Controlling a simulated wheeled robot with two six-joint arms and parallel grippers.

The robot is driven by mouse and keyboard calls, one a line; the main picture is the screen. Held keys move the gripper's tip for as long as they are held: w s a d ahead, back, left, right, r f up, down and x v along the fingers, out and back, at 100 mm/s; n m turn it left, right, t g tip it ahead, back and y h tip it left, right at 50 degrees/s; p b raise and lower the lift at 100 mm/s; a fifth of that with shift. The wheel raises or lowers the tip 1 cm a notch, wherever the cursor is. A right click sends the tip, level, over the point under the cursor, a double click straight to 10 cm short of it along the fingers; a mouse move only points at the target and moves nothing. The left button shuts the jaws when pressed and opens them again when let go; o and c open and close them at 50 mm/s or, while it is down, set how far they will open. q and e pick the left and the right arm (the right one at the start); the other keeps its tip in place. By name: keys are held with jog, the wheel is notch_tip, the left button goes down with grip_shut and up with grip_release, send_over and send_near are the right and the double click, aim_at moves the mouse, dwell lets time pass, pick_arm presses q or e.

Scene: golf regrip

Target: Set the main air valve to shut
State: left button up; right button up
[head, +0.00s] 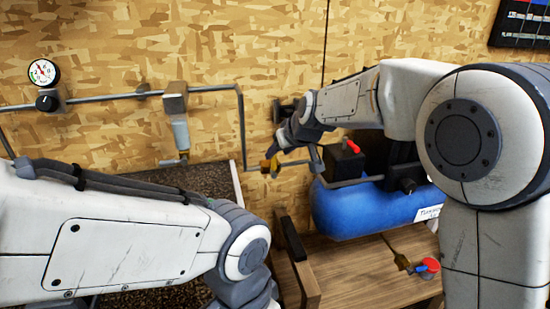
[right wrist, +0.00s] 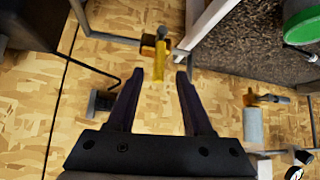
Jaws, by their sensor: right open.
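The main air valve (head: 268,165) is a brass fitting with a yellow lever on the grey pipe, left of the blue tank. In the right wrist view, its yellow lever (right wrist: 158,62) stands across the pipe, seen in the gap between the fingertips. My right gripper (right wrist: 160,80) is open and empty, facing the lever, with wall visible on both sides of it. I cannot tell whether the fingertips reach past the lever. In the head view, my right gripper (head: 279,148) is just above the valve, partly hidden by its own wrist. My left gripper is out of view.
A blue air tank (head: 350,208) with a red-knobbed regulator (head: 352,147) stands right of the valve. A filter (head: 180,130) and gauge (head: 43,72) are on the wall pipe.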

jog(key=shift+v, duration=2.4)
jog(key=s+d+f+g+h+p, duration=0.1)
jog(key=s+d+f+g+p, duration=0.1)
jog(key=s, duration=1)
jog(key=s+d+f+g+h+p, duration=0.1)
jog(key=s+d+f+g+p, duration=0.1)
jog(key=s, duration=1)
jog(key=s+d+f+n+g+h+p, duration=0.1)
jog(key=s+d+f+g+p, duration=0.1)
jog(key=s, duration=1)
jog(key=shift+d+f+g+p, duration=0.3)
jog(key=shift+d+g+p, duration=0.4)
jog(key=shift+g+p, duration=0.3)
